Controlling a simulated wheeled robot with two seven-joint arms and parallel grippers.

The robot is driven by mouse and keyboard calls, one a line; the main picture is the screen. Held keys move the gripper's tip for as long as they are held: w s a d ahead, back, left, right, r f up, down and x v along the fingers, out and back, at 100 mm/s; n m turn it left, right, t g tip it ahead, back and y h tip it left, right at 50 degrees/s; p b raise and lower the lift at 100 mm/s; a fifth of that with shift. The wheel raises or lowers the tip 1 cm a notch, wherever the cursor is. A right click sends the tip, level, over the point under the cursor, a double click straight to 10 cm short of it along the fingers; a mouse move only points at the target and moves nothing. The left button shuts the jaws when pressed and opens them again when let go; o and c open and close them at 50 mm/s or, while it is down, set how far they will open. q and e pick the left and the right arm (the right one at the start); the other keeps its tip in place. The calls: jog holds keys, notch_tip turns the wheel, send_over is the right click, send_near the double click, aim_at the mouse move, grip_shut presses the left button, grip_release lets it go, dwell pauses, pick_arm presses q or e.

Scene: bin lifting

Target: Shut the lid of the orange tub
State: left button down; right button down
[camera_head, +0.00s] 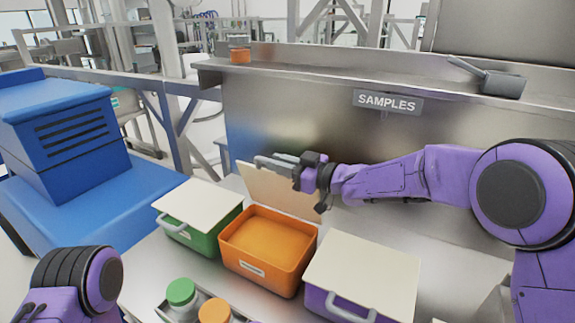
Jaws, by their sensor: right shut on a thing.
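The orange tub (263,268) stands in the middle of the worktop, and its inside looks empty. Its cream lid (271,192) is raised and leans steeply up at the tub's back edge. My right gripper (276,164) reaches in from the right and is at the lid's top edge, shut on it. The fingers partly cover that edge. Of my left arm only purple and black links show at the lower left; its gripper is out of view.
A green tub (210,235) with its lid shut is at the left, and a purple tub (325,303) with its lid shut is at the right front. A tray with green (181,292) and orange (214,311) capped jars is in front. A steel back panel (330,130) with a shelf stands behind.

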jog(key=s+a+f+n+b, duration=0.1)
jog(key=s+a+f+b, duration=0.3)
jog(key=s, duration=0.2)
jog(key=shift+f+n, duration=0.25)
jog(key=shift+n, duration=0.05)
jog(key=shift+s, duration=0.1)
jog(key=c, duration=1.1)
grip_release()
jog(key=shift+a, duration=0.1)
